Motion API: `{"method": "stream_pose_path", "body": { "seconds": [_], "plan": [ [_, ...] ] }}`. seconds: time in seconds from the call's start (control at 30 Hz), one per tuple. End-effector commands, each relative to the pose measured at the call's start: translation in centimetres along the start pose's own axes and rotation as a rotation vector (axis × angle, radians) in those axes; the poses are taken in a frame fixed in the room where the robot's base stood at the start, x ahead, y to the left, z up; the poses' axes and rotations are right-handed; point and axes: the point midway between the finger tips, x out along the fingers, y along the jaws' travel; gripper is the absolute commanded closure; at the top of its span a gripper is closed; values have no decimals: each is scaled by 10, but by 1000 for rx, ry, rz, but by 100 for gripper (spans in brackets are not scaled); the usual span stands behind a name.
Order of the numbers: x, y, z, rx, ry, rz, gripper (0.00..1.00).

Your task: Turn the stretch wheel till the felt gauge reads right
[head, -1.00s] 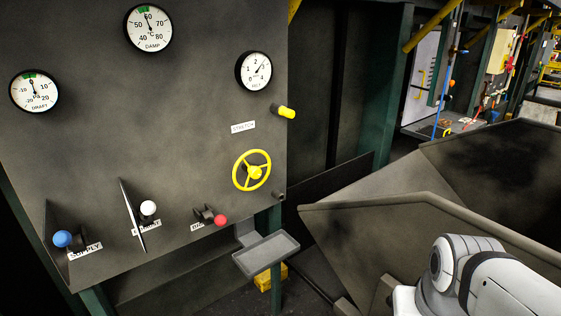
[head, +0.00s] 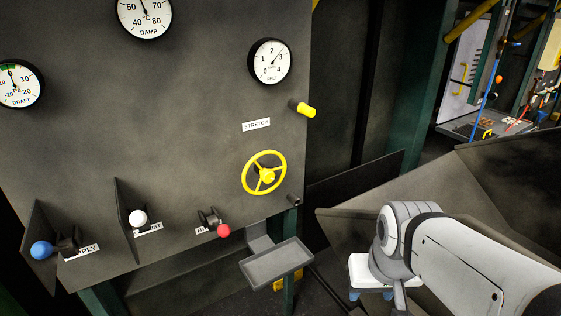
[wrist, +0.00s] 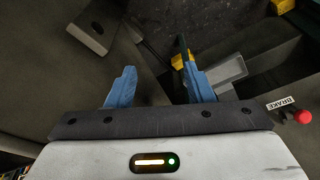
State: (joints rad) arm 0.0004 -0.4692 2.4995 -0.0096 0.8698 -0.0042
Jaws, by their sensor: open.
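The stretch wheel (head: 264,173) is a yellow spoked handwheel on the dark panel, below the STRETCH label (head: 256,125). The felt gauge (head: 270,61) is a round white dial above that label; its needle points up and to the right, between 2 and 3. My gripper (head: 370,294) shows at the lower right in the head view, below and to the right of the wheel and apart from it. In the wrist view its two blue fingers (wrist: 160,88) are spread with nothing between them. The wheel is not in the wrist view.
A yellow-ended knob (head: 306,110) sticks out above the wheel, and a small stub (head: 294,200) below it. A grey tray (head: 276,262) juts out under the panel. Blue, white and red ball levers line the lower panel; the red brake knob (wrist: 303,116) shows in the wrist view.

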Motion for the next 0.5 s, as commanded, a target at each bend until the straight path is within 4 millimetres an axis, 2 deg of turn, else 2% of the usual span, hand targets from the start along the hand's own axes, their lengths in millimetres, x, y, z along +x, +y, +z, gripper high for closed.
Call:
{"method": "stream_pose_path", "body": {
  "seconds": [0.07,0.1,0.17,0.33,0.4,0.47,0.5],
  "plan": [
    [6,-9,-16,-9,41,14,46],
    [11,-11,-28,-24,77,23,42],
    [19,-10,-51,-55,145,36,42],
    [43,-17,-130,-181,395,59,42],
    [52,-26,-160,-239,502,49,42],
    [61,-39,-179,-327,568,23,42],
    [62,-41,-198,-337,649,33,42]
  ]
}}
